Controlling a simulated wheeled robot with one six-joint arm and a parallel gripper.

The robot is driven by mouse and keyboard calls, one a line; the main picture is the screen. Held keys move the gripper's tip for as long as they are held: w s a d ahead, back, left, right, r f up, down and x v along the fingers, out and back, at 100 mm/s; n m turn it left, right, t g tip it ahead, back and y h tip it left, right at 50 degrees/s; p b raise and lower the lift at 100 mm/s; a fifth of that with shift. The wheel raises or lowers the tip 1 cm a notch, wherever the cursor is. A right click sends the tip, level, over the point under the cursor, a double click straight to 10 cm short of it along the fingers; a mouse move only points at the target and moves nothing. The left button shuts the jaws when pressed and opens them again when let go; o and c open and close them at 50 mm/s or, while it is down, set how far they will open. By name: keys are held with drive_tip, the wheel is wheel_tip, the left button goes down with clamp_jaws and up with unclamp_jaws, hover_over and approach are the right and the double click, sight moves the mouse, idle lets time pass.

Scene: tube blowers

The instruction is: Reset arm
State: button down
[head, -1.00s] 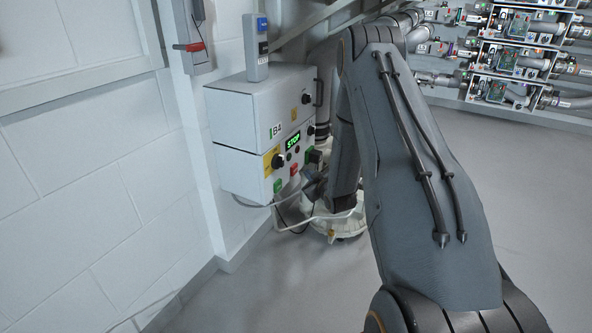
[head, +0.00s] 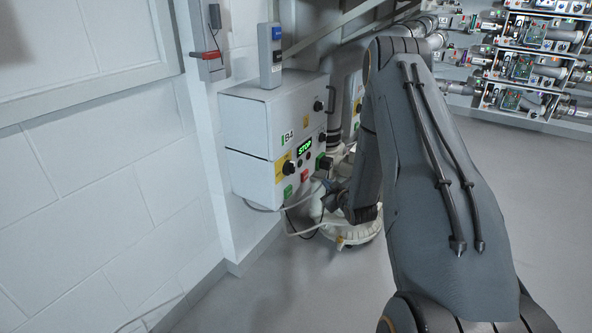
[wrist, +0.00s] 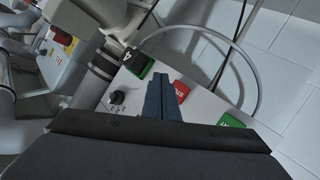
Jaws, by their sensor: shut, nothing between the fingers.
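My gripper (wrist: 163,98) shows in the wrist view as two blue-grey fingers shut together with nothing between them. It points at the front panel of the white control box (head: 247,172), labelled B4. In the wrist view a red button (wrist: 181,91) is just right of the fingertips. In the head view my gripper is small and dark at the box's right side. The exact gap to the panel cannot be told. The display (head: 305,147) reads STOP.
A round white machine base (head: 352,235) with pipes stands behind my forearm. Cables hang below the box. A grey control unit (head: 270,55) sits above it, against the white wall (head: 100,190). Open floor (head: 540,190) lies to the right. Shelves with equipment (head: 530,65) stand behind.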

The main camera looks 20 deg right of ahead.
drive_tip(key=s+a+r+m+g, duration=0.2)
drive_tip(key=s+a+r+g, duration=0.4)
drive_tip(key=a+r, duration=0.45)
drive_tip(key=s+a+r+g+y, duration=0.1)
drive_tip(key=s+a+r+g, duration=0.3)
drive_tip(key=s+a, duration=0.6)
drive_tip(key=s+a+r+g, duration=0.2)
drive_tip(key=s+a+r, duration=0.35)
drive_tip(key=s, duration=0.95)
drive_tip(key=s+a+r+g+y, duration=0.1)
drive_tip(key=s+a+r+g, duration=0.2)
drive_tip(key=s+a+r, duration=0.65)
drive_tip(key=s+d+r+m+p, duration=0.2)
drive_tip(key=d+r+p, duration=0.4)
drive_tip(key=d+p, duration=0.5)
drive_tip(key=p, duration=0.7)
drive_tip(key=shift+s+d+h, duration=0.2)
drive_tip(key=shift+s+h, duration=0.05)
drive_tip(key=shift+h, duration=0.15)
